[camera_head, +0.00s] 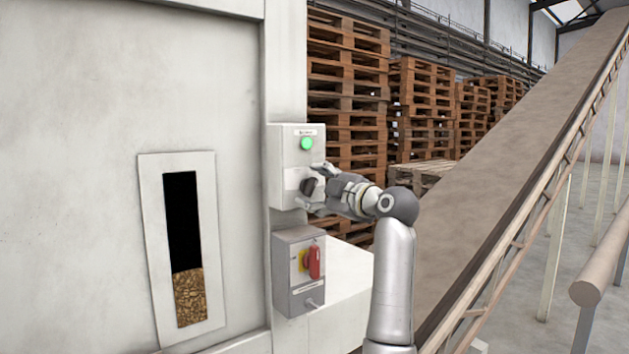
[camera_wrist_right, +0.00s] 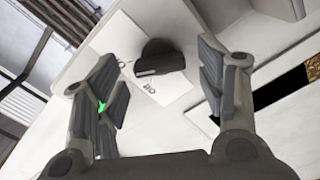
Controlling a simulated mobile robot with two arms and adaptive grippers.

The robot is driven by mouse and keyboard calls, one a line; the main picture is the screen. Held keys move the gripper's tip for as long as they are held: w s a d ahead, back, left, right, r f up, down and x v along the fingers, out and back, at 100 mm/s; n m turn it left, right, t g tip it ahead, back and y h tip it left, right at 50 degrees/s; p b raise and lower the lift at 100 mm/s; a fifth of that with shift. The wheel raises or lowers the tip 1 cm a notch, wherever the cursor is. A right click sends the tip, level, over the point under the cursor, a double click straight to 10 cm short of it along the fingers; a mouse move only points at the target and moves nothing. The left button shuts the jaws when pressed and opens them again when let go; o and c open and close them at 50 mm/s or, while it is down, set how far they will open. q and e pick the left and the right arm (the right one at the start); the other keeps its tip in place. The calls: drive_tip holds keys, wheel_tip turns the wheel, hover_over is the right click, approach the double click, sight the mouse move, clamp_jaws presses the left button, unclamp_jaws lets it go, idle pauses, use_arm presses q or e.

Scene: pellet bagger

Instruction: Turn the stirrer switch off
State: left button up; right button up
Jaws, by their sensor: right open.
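The black rotary knob (camera_head: 308,187) sits on the white control box (camera_head: 282,165), below a lit green lamp (camera_head: 306,144). A gap shows on both sides of the knob, and I see no contact. Part of the green lamp (camera_wrist_right: 101,106) shows at the left finger. My left gripper is not in view.
A grey box (camera_head: 290,277) with a red handle (camera_head: 314,261) on yellow hangs just below. A window (camera_head: 184,250) with pellets is in the panel at left. Pallet stacks (camera_head: 345,100) stand behind, and a sloping conveyor (camera_head: 520,150) rises at right.

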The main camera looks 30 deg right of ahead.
drive_tip(key=shift+w, duration=0.3)
drive_tip(key=c, duration=1)
drive_tip(key=shift+f, duration=0.1)
